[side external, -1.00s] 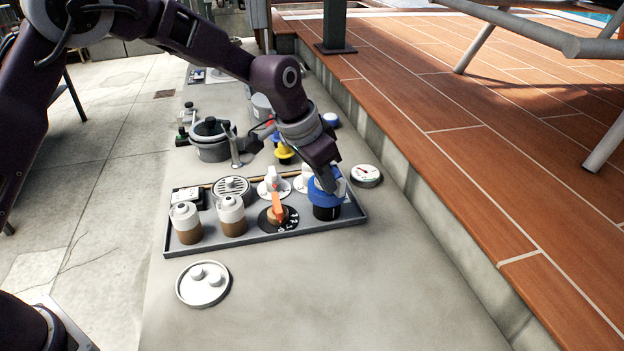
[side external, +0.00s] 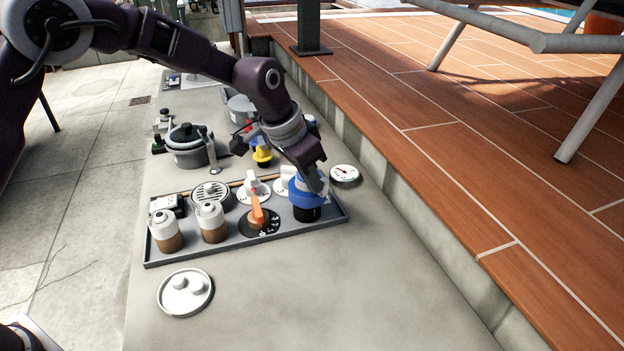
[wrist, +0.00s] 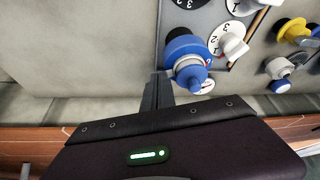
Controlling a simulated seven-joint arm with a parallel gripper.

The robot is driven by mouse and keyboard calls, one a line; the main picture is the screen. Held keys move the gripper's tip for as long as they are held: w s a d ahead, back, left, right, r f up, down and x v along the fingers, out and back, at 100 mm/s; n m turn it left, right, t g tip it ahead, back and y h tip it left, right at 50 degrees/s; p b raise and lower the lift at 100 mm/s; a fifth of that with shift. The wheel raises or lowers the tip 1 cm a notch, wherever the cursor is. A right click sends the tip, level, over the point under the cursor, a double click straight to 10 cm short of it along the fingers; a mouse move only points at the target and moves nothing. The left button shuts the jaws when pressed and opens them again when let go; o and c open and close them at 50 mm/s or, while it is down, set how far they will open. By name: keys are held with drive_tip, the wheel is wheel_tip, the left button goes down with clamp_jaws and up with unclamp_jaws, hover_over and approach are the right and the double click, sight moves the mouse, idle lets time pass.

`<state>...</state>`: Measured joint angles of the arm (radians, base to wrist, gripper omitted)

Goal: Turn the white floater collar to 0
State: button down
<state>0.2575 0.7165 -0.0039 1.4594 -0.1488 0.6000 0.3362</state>
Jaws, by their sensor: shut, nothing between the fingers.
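A blue floater-like thing (side external: 304,196) with a dark base stands at the right end of the grey tray. In the wrist view its blue body (wrist: 184,48) carries a pale whitish collar band (wrist: 187,62) and a blue cap. A small red mark shows beside the band; I cannot read the collar's setting. My gripper (side external: 317,181) is shut and empty, tilted down close beside the floater. In the wrist view the dark fingers (wrist: 160,80) are at its left side; I cannot tell whether they touch it. The fingers partly hide the floater in the side view.
The tray (side external: 200,254) also holds an orange pointer knob (side external: 257,211) on a black dial, white knobs (side external: 252,187) and two white-and-brown bottles (side external: 164,232). A round gauge (side external: 345,175) stands behind right. A white lid (side external: 185,293) lies in front. The right foreground is clear.

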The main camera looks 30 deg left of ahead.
drive_tip(key=s+a+r+n+y, duration=0.1)
drive_tip(key=s+a+r, duration=0.4)
drive_tip(key=s+r, duration=0.35)
drive_tip(key=s+a+r+n, duration=0.1)
drive_tip(key=s+a+r, duration=0.5)
drive_tip(key=s, duration=0.4)
drive_tip(key=s+a+n+t, duration=0.1)
drive_tip(key=s+a, duration=0.1)
drive_tip(key=s, duration=0.7)
drive_tip(key=s+a+f+n+y, duration=0.1)
drive_tip(key=s+a+n, duration=0.1)
drive_tip(key=s, duration=0.7)
drive_tip(key=shift+a+n+t, duration=0.3)
drive_tip(key=shift+a+t, duration=0.1)
